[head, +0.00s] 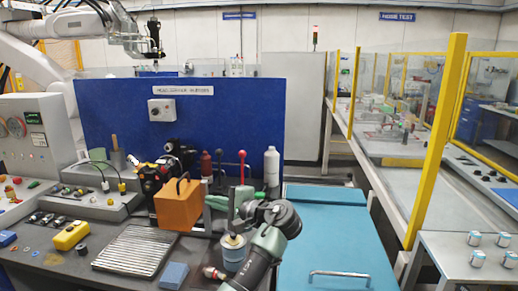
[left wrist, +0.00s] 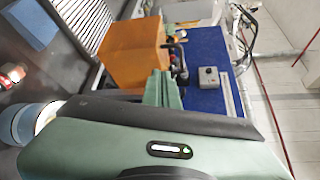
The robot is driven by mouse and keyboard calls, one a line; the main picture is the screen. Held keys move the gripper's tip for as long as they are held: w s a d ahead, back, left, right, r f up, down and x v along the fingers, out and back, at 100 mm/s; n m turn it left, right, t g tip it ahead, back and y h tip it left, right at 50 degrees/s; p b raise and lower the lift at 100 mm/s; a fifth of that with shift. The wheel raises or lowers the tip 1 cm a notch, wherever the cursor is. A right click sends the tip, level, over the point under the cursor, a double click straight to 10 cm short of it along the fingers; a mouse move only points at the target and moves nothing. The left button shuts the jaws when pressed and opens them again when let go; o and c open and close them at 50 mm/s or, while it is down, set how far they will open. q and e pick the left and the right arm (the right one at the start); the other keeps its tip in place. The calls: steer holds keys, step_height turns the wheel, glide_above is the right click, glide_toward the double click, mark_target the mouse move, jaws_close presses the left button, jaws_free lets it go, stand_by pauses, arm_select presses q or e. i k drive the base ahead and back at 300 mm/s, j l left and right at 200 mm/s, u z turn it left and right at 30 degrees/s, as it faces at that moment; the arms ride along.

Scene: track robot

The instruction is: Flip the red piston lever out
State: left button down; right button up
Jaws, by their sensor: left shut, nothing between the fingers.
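Two levers with red knobs stand upright behind my left arm in the head view: a red-stemmed one (head: 242,168) and a darker-stemmed one (head: 219,158). I cannot tell which is the piston lever. A small red and silver part (head: 213,273) lies low beside my forearm; it also shows at the left of the left wrist view (left wrist: 12,76). My left gripper (head: 212,202) is shut and empty, its green fingers close to the orange box (head: 180,204). In the left wrist view the fingers (left wrist: 162,78) show beside the same box (left wrist: 133,52). The right gripper is out of view.
A white bottle (head: 271,168) and a red bottle (head: 206,164) stand behind the arm. A ribbed metal plate (head: 136,252), a yellow block (head: 71,235) and a blue block (head: 174,275) lie left. A blue panel (head: 110,120) closes the back.

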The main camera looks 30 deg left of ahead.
mark_target(242, 154)
steer(key=i, duration=1.25)
